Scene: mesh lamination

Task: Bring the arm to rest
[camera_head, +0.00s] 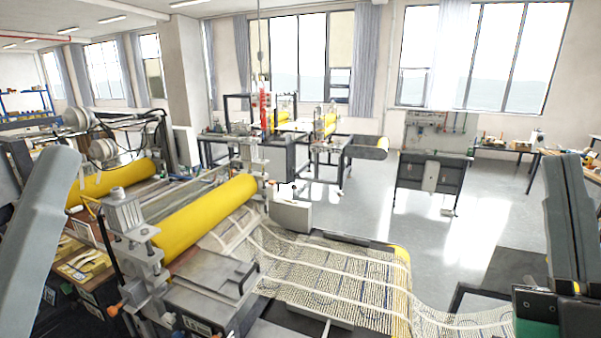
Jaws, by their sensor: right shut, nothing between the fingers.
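My right gripper (568,170) stands upright at the right edge of the head view. Its long grey fingers lie side by side, shut, with nothing between them. It is apart from the pale mesh web (335,275), which runs past to its left and below. A grey part of my left arm (42,225) rises at the left edge, in front of the machine. It does not show whether the left gripper is open or shut.
A laminating machine with yellow rollers (208,215) fills the left and middle foreground. Further machines stand near the windows. Grey floor (500,205) is clear between the bench and my right gripper.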

